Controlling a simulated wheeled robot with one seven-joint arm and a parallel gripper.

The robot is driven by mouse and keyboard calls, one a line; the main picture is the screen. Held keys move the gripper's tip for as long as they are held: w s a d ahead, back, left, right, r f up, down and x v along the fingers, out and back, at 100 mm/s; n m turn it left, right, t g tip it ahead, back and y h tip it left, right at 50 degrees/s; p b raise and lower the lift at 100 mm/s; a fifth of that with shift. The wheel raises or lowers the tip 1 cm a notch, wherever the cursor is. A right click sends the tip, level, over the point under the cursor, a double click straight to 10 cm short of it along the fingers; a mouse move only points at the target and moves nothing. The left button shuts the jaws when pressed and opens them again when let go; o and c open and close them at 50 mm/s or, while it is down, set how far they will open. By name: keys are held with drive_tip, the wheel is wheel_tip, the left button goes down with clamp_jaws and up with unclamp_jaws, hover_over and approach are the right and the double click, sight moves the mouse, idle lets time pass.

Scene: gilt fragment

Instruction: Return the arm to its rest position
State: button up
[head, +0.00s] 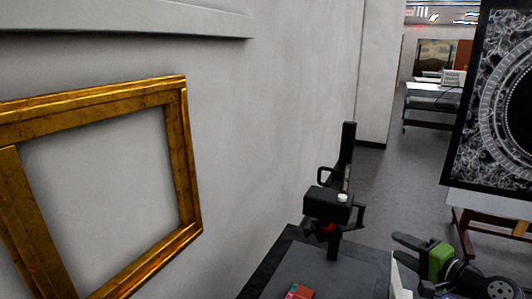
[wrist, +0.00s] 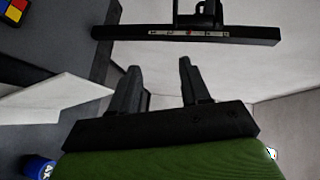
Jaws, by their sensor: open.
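My gripper (head: 408,262) is at the lower right of the head view, with its green body and dark fingers pointing left. In the wrist view my gripper (wrist: 160,66) has two dark fingers spread apart with nothing between them. The rest of my arm is mostly out of view, with only a dark joint showing at the right edge. It is held to the right of a dark-topped surface (head: 345,272).
A black upright device (head: 328,205) stands on that surface, with a small red item (head: 298,292) near it. A gilt frame (head: 192,160) is at the left wall. A dark ornate panel (head: 485,110) stands at right. A blue can (wrist: 38,168) shows in the wrist view.

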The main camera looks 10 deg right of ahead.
drive_tip(key=s+a+n+g+h, duration=0.15)
drive_tip(key=a+n+g, duration=0.25)
drive_tip(key=a, duration=0.6)
drive_tip(key=s+a+n+g, duration=0.2)
drive_tip(key=a+n+g, duration=0.15)
drive_tip(key=a, duration=0.65)
drive_tip(key=s+a+n+g+h, duration=0.1)
drive_tip(key=s+a+n, duration=0.1)
drive_tip(key=s, duration=0.8)
drive_tip(key=s+a+n+h, duration=0.2)
drive_tip(key=s+n, duration=0.1)
drive_tip(key=s, duration=0.8)
drive_tip(key=shift+a+r+g, duration=0.15)
drive_tip(key=shift+a+g, duration=0.05)
drive_tip(key=shift+g, duration=0.15)
